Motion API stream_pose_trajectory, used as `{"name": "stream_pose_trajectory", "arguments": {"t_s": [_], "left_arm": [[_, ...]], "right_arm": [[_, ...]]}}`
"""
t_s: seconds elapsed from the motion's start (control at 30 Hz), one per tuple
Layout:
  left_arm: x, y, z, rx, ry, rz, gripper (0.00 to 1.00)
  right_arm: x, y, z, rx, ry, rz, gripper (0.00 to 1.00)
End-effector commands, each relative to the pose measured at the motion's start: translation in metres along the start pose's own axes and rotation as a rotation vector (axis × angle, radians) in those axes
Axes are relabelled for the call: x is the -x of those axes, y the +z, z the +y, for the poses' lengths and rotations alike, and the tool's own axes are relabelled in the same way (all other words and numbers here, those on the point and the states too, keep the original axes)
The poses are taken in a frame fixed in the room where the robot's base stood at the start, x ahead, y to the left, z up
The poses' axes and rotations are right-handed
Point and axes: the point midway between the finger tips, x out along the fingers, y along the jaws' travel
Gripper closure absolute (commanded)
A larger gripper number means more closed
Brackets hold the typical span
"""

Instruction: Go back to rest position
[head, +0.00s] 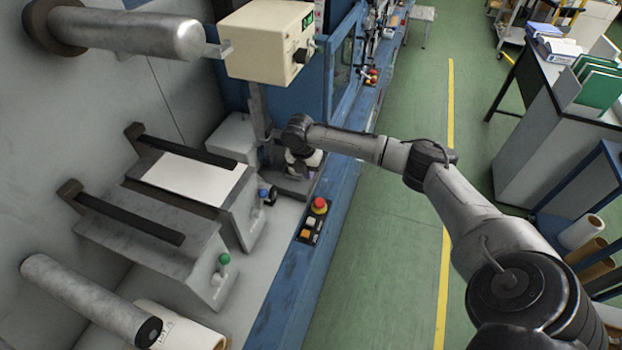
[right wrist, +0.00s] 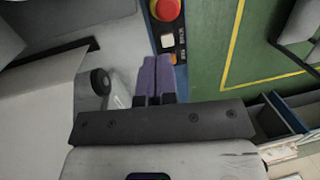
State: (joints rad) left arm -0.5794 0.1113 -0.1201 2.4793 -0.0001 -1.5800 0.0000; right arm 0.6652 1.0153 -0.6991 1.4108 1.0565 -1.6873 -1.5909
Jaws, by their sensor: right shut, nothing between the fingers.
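My right arm reaches in from the right in the head view, across the green aisle to the web rewinder (head: 285,290). My right gripper (head: 301,174) is over the machine's bed, below the cream control box (head: 268,42) and behind the button panel. In the right wrist view its two purple fingers (right wrist: 156,78) lie together with nothing between them. A dark round knob (right wrist: 100,81) is just left of the fingers. In the head view the wrist hides part of the gripper and what is beneath it. My left gripper is not in view.
The button panel (head: 313,222) with a red emergency button (head: 319,206) is close to my right gripper; the red button also shows in the right wrist view (right wrist: 165,9). A grey shaft (head: 90,299) and a white sheet (head: 193,178) are at left. The green aisle (head: 390,250) is clear.

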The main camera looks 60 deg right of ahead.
Motion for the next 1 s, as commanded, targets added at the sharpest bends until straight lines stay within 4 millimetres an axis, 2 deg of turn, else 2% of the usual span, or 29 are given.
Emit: {"name": "stream_pose_trajectory", "arguments": {"t_s": [0.2,0.83,0.93,1.0], "left_arm": [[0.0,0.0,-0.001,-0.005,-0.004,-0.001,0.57],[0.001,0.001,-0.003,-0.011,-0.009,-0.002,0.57],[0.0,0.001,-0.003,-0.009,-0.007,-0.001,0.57],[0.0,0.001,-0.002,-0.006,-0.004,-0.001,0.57]], "right_arm": [[0.008,0.0,0.0,0.0,-0.001,0.0,1.0],[0.008,0.0,0.0,0.0,-0.001,0.0,1.0],[0.003,-0.008,0.001,0.001,0.0,-0.001,1.0],[-0.008,-0.024,0.004,-0.003,0.001,-0.003,1.0]]}}
